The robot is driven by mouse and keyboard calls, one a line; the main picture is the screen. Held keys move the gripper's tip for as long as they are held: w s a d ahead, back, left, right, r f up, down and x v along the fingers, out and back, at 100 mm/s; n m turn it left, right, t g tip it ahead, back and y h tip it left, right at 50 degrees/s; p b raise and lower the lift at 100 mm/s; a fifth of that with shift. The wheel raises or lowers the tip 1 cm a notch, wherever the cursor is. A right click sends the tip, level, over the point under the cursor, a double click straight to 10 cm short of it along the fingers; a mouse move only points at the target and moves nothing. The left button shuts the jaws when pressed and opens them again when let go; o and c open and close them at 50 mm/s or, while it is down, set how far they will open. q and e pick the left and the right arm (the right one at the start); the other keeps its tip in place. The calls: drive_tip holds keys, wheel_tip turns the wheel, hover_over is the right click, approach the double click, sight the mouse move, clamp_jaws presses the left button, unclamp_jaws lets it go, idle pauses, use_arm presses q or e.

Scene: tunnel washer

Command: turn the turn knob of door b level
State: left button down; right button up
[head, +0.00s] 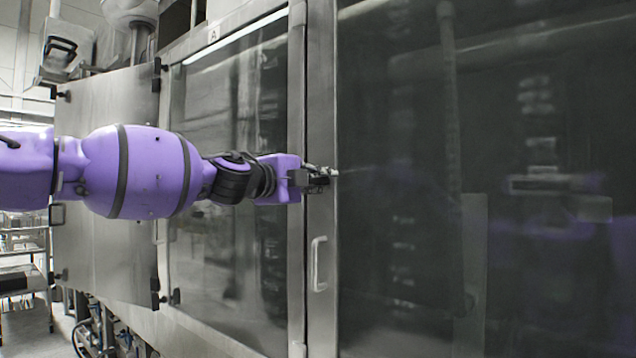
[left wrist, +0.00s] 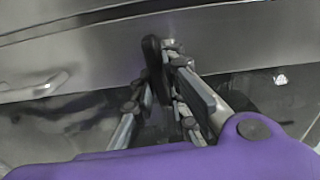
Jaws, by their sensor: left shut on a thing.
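Door b is the large dark glass door (head: 400,220) on the right in the head view, with a metal frame. My left gripper (head: 322,173) reaches in from the left to the left frame edge of this door. In the left wrist view, a dark knob (left wrist: 152,50) stands against the metal frame, between the fingers of my left gripper (left wrist: 160,75). The gripper is shut on the knob. In the head view the gripper mostly hides the knob, so its exact angle is hard to tell. My right gripper is not in view.
A light pull handle (head: 319,264) is on the frame below my gripper. Door A (head: 225,110), with glass, is left of it, behind my arm. A metal panel (head: 110,250) stands farther left. A cart (head: 22,285) is at the far left.

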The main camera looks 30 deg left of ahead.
sight(314, 179)
use_arm(q)
drive_tip(key=shift+r+m, duration=0.2)
drive_tip(key=shift+m, duration=0.2)
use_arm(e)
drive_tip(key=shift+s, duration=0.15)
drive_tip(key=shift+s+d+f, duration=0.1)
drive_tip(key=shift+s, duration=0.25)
use_arm(q)
drive_tip(key=c, duration=1.8)
unclamp_jaws()
drive_tip(key=shift+c, duration=0.2)
drive_tip(key=shift+f, duration=0.1)
drive_tip(key=shift+s, duration=0.1)
drive_tip(key=shift+s+a, duration=0.15)
drive_tip(key=shift+s, duration=2.4)
drive_tip(key=s, duration=0.6)
drive_tip(key=shift+s+a, duration=0.3)
drive_tip(key=shift+s, duration=0.1)
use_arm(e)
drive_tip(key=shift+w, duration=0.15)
